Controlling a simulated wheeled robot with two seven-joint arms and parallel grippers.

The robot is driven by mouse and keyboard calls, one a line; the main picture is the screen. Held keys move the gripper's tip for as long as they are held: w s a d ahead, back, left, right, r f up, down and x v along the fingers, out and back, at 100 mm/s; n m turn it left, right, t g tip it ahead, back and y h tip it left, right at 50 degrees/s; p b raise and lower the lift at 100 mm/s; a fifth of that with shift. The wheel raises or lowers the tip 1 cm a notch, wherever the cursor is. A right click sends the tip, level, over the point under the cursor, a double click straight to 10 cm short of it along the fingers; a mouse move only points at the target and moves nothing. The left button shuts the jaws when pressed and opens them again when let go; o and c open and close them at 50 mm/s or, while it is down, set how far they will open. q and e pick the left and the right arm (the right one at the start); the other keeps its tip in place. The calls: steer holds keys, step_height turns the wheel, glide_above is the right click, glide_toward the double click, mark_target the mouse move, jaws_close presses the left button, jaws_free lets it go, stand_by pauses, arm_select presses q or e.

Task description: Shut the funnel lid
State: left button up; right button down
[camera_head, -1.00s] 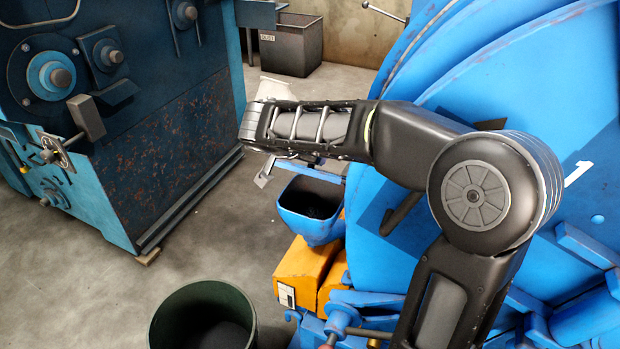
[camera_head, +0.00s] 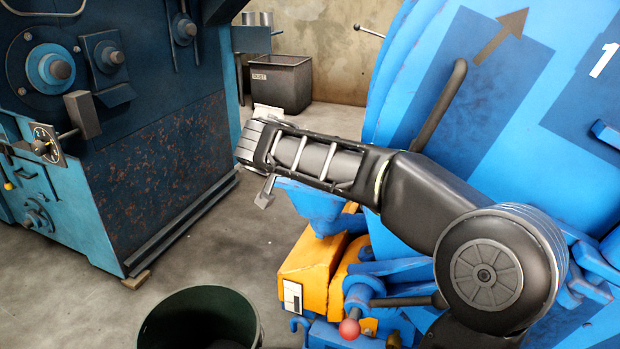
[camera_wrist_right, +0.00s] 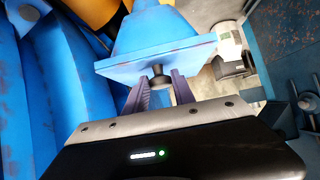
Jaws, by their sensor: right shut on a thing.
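The blue funnel (camera_head: 318,207) stands beside the large blue drum, partly hidden under my right forearm in the head view. In the right wrist view the funnel (camera_wrist_right: 150,28) tapers away from a flat blue lid (camera_wrist_right: 115,70). The lid lies across the funnel's wide mouth, and no opening shows there. A dark knob (camera_wrist_right: 158,78) stands out from the lid. My right gripper (camera_wrist_right: 158,84) has its two fingers on either side of the knob, shut on it. In the head view my fingers are mostly hidden by the wrist. My left gripper is out of view.
The blue drum (camera_head: 480,95) fills the right side. Orange housings (camera_head: 312,262) and a red-knobbed lever (camera_head: 349,329) sit below the funnel. A dark green bin (camera_head: 165,330) stands in front. A blue machine (camera_head: 150,150) is at left, with open floor between.

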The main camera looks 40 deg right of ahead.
steer(key=shift+s+a+f, duration=0.15)
steer(key=shift+a+f, duration=0.05)
steer(key=shift+f, duration=0.5)
steer(key=c, duration=1.4)
jaws_free()
steer(key=shift+c, duration=0.2)
steer(key=o, duration=0.4)
steer(key=shift+r, duration=0.1)
steer(key=shift+c, duration=0.2)
steer(key=p+v, duration=0.2)
steer(key=v, duration=0.6)
steer(key=shift+r, duration=0.2)
steer(key=shift+d, duration=0.15)
